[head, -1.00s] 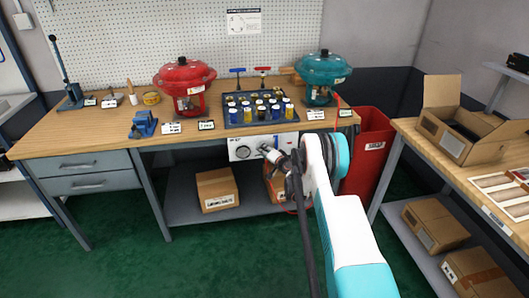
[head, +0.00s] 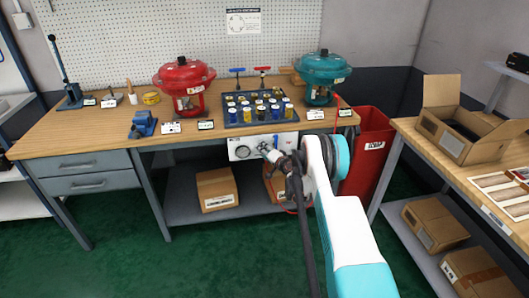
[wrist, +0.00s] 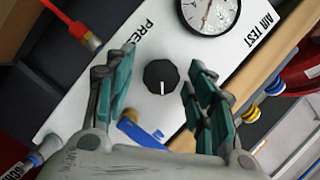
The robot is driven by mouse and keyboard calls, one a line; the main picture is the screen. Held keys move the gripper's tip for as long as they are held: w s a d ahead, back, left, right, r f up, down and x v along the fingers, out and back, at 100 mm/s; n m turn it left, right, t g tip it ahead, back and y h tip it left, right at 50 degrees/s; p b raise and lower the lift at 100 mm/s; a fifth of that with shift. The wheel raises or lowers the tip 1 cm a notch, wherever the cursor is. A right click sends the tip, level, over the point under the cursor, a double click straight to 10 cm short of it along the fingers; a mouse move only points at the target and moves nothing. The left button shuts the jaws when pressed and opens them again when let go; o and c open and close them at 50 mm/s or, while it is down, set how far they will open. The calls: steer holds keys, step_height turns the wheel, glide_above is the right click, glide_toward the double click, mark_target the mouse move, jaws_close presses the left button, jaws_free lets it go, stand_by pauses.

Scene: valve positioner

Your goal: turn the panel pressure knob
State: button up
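The panel pressure knob (wrist: 161,77) is a round black knob with a white pointer line, on a white panel (wrist: 75,100) marked "PRE..." and "AIR TEST" in the wrist view. My gripper (wrist: 160,88) is open, its teal-padded fingers on either side of the knob with gaps to both. I cannot tell how far the fingertips are from the panel face. In the head view the panel (head: 240,148) is under the bench's front edge, and my gripper (head: 268,152) is in front of it, hiding the knob.
A pressure gauge (wrist: 210,12) and a blue lever (wrist: 140,131) sit on the panel near the knob. A red-tipped hose fitting (wrist: 90,40) is at upper left. Above, the wooden bench (head: 90,130) holds red (head: 180,75) and teal (head: 322,68) actuators. A red scrap bin (head: 372,150) stands right.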

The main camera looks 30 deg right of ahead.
steer(key=shift+s, duration=0.1)
steer(key=a+v, duration=0.1)
steer(key=v, duration=1)
steer(key=shift+s+d, duration=0.4)
steer(key=shift+d, duration=0.05)
steer(key=shift+r, duration=0.1)
